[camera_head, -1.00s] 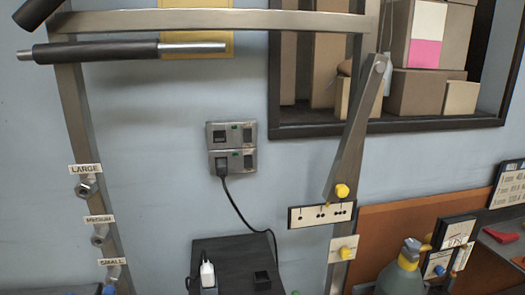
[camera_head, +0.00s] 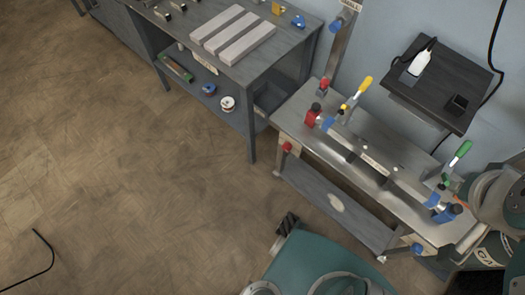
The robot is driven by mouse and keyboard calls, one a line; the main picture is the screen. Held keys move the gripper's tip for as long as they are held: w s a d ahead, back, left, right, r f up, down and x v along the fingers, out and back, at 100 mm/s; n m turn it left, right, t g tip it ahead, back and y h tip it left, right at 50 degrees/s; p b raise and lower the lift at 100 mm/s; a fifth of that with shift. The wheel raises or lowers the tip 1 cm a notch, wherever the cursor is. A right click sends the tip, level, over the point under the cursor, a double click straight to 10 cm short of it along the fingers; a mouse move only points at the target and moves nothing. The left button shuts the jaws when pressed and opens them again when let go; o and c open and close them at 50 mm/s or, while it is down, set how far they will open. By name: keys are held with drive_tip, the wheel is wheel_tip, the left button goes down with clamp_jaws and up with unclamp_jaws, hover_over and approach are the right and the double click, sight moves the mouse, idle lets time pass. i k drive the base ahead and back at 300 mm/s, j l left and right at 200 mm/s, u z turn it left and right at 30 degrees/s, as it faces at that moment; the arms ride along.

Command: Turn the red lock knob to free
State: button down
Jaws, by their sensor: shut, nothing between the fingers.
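Several red parts show at the left end of the low metal fixture bench (camera_head: 385,187). A small red knob (camera_head: 287,147) is on its front left leg, below the top. A red block with a dark knob (camera_head: 312,115) stands at the left end of the long bar, and another red piece (camera_head: 323,85) is behind it. I cannot tell which is the lock knob or how it is turned.
Yellow (camera_head: 364,84) and green (camera_head: 461,149) handles rise from the bench. A dark shelf (camera_head: 437,85) with a plugged-in white device is on the wall. A workbench (camera_head: 230,70) with grey slabs stands left. The wooden floor at left is mostly open.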

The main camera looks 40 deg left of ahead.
sight(287, 147)
drive_tip(key=k+u, duration=0.2)
drive_tip(key=u, duration=1.05)
